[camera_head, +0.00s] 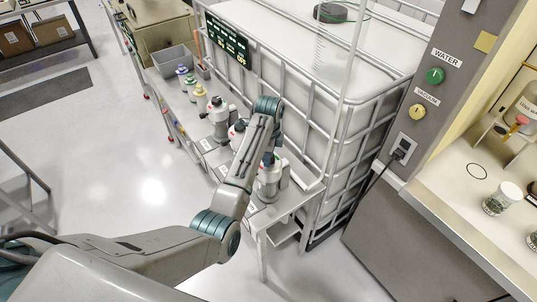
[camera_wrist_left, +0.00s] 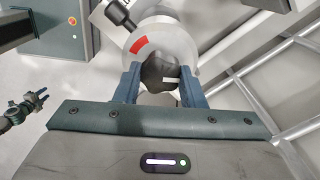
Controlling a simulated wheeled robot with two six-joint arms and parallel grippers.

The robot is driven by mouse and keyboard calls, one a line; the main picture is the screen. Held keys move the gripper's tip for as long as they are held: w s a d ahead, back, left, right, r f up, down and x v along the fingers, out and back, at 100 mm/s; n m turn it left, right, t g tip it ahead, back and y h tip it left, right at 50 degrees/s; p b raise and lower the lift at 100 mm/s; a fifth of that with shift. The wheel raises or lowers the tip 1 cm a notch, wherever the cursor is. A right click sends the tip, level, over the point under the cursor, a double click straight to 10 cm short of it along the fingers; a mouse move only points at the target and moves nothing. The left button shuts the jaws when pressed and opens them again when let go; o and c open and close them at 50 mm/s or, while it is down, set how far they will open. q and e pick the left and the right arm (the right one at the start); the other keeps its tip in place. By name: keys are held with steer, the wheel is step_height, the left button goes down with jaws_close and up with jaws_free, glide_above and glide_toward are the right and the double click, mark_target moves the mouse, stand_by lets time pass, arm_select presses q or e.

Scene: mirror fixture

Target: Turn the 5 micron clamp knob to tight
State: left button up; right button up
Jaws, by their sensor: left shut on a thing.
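The black clamp knob (camera_wrist_left: 160,72) sits on a round pale housing (camera_wrist_left: 190,38) with a red arc mark. A short white line shows on the knob's right side. My left gripper (camera_wrist_left: 160,85) has its two blue fingers on either side of the knob and is shut on it. In the head view my left gripper (camera_head: 268,158) is at the nearest grey housing (camera_head: 270,185) on the narrow bench; my arm partly hides it. I cannot read its label. What looks like my right gripper (camera_wrist_left: 40,97) is small at the left of the wrist view; its jaws are unclear.
Other housings, one farther back (camera_head: 217,115), share the bench (camera_head: 300,196) with several bottles and a grey bin (camera_head: 175,60). A large white tank in a metal cage (camera_head: 330,100) stands close on the right. Open floor (camera_head: 110,140) lies left.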

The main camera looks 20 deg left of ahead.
arm_select(q)
steer(key=m, duration=0.4)
steer(key=shift+m, duration=2.2)
steer(key=o, duration=1)
steer(key=shift+r, duration=0.1)
